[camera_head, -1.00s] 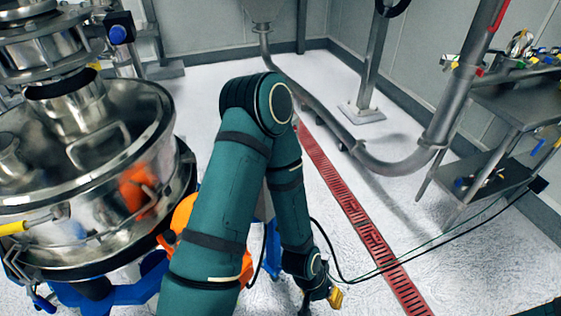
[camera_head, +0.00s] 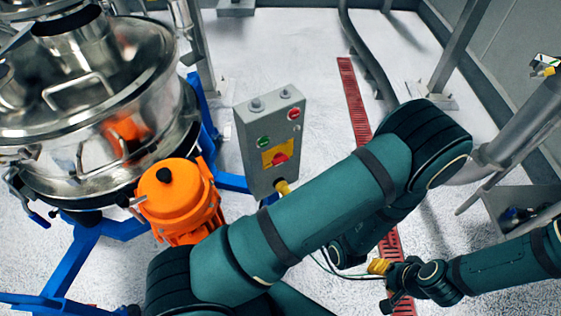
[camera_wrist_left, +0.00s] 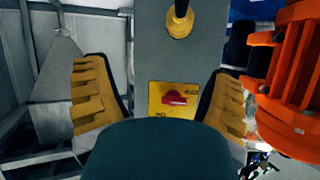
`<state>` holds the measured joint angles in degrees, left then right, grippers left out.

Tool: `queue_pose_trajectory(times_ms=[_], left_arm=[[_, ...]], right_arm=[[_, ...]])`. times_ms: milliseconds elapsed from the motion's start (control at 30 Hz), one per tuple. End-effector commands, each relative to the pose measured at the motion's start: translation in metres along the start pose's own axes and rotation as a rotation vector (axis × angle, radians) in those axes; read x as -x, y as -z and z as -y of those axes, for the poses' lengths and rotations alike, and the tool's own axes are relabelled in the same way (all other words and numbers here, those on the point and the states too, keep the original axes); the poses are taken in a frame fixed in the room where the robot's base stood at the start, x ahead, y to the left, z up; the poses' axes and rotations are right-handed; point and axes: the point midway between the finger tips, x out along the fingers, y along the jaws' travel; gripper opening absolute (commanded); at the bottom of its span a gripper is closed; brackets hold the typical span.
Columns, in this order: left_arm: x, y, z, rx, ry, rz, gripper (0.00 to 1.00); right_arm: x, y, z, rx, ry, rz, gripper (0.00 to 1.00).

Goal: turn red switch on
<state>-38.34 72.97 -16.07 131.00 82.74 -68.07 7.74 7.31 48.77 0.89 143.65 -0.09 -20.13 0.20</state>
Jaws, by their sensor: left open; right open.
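The red switch (camera_head: 279,159) is a small knob on a yellow plate (camera_head: 270,148) on a grey control box (camera_head: 253,125). In the left wrist view the box is upside down. There the red switch (camera_wrist_left: 174,98) lies about crosswise on its yellow plate (camera_wrist_left: 157,91), between small inverted labels. My left gripper (camera_wrist_left: 160,95) is open and empty, its yellow-padded fingers framing the plate at either side with no contact seen. In the head view my left arm hides it. My right gripper (camera_head: 385,285) is open and empty at the lower right, away from the box.
An orange motor (camera_head: 178,198) and blue frame (camera_head: 233,182) stand close left of the box. The steel sifter (camera_head: 95,80) is farther left. The box also has a green button (camera_head: 263,142) and a red button (camera_head: 294,113).

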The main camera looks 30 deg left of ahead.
Motion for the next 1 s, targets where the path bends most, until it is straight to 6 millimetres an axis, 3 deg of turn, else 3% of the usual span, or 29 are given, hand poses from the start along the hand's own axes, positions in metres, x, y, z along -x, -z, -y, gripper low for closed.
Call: queue_pose_trajectory(times_ms=[200, 433, 567, 1000], left_arm=[[0.031, 0.040, 0.015, 0.092, 0.115, -0.331, 0.83], [0.038, 0.052, 0.023, 0.126, 0.157, -0.426, 0.83], [0.023, 0.059, 0.026, 0.126, 0.159, -0.425, 0.83], [-0.053, 0.091, 0.041, 0.127, 0.159, -0.421, 0.83]], right_arm=[[0.001, 0.000, 0.000, 0.000, 0.000, 0.001, 0.47], [0.000, 0.000, 0.000, 0.000, 0.000, 0.001, 0.47], [-0.002, 0.000, -0.001, 0.000, 0.000, 0.000, 0.47], [-0.008, 0.001, -0.003, 0.001, 0.000, -0.003, 0.47]])
